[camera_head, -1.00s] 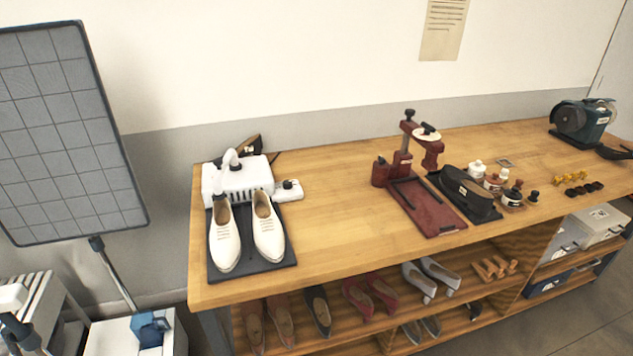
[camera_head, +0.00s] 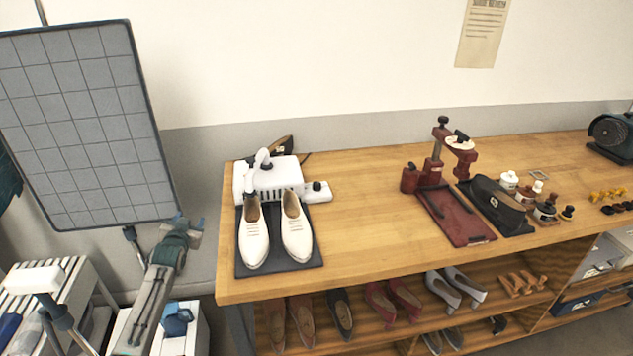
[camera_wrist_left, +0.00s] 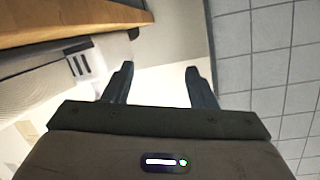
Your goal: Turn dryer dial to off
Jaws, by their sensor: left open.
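The white shoe dryer (camera_head: 268,178) stands at the left end of the wooden bench, with two bent white hoses on top. A small white control box with a black dial (camera_head: 316,186) sits at its right side; the dial's setting is too small to read. A pair of cream shoes (camera_head: 253,240) stands on the dark mat in front of the dryer. My left gripper (camera_head: 192,230) is left of the bench's left edge, apart from the dryer and dial. In the left wrist view its fingers (camera_wrist_left: 160,75) are spread with nothing between them. My right gripper is out of view.
A dark-framed grid panel (camera_head: 85,125) stands behind my left arm. A red press (camera_head: 435,180) stands mid-bench, with a black shoe (camera_head: 498,205) and small bottles beside it. The bench top (camera_head: 365,215) between dryer and press is clear.

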